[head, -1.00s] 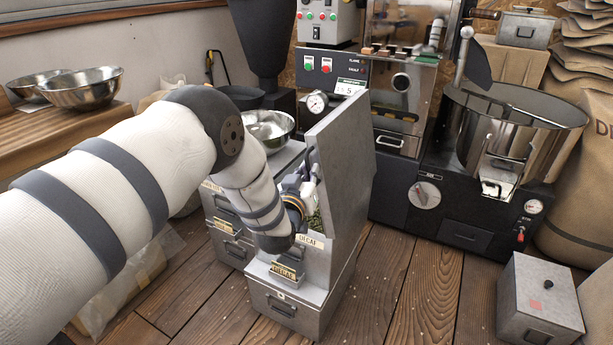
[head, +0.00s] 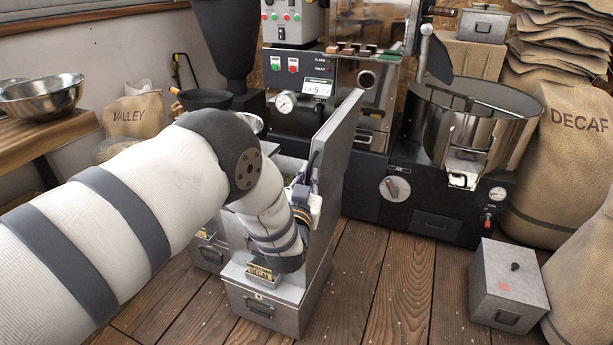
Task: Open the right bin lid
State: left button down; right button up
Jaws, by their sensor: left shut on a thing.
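The right bin (head: 268,306) is a grey metal box on the floor with a label holder and a pull on its front. Its lid (head: 340,137) is a grey panel that stands raised, steeply upright, so the bin is open. My left gripper (head: 309,205) is at the lid's near left side, shut on the lid; my forearm hides part of the grip and most of the bin's mouth. The left bin (head: 207,252) shows only partly behind my arm. My right gripper is not in view.
A black roasting machine (head: 437,205) with a steel drum stands behind and to the right. A small grey metal box (head: 508,290) sits on the floor at right, near a DECAF sack (head: 563,165). Steel bowls (head: 42,95) rest on a wooden bench. Floor between is clear.

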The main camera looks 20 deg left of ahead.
pick_arm(q)
jog(key=c, duration=2)
grip_release()
jog(key=s+d, duration=0.2)
jog(key=s, duration=1)
jog(key=shift+f, duration=0.15)
